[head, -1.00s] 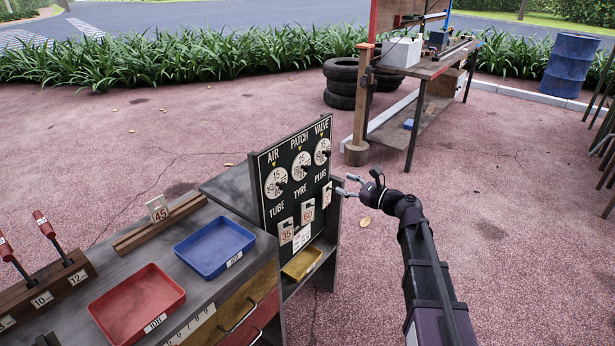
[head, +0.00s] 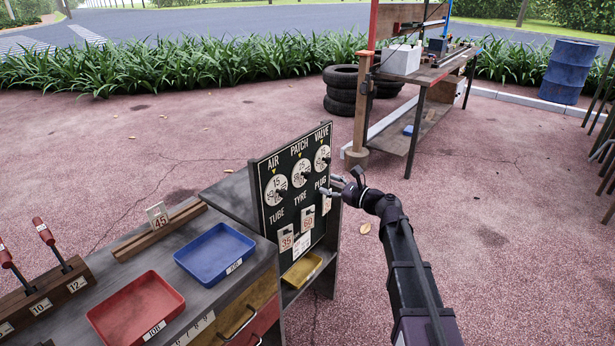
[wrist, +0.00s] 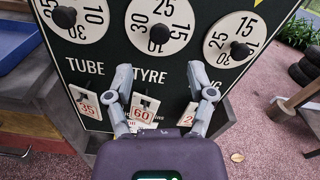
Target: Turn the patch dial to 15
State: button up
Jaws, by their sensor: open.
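The patch dial (head: 301,173) is the middle of three white dials on the black board (head: 262,212). My gripper (head: 335,187) is at the right part of the board in the head view. In the wrist view, my gripper (wrist: 160,84) is open and empty, its fingers below the patch dial on either side of the word TYRE. The gap between fingertips and board is hard to judge.
The air dial (head: 276,189) and valve dial (head: 322,158) flank the patch dial. Number tags hang on hooks below, including a 60 tag (wrist: 143,109). A blue tray (head: 214,250) and red tray (head: 145,307) lie on the bench to the left. Open paving lies right.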

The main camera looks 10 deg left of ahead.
aim_at(309, 176)
jog(key=x, duration=0.8)
jog(key=shift+w+a, duration=0.1)
grip_shut()
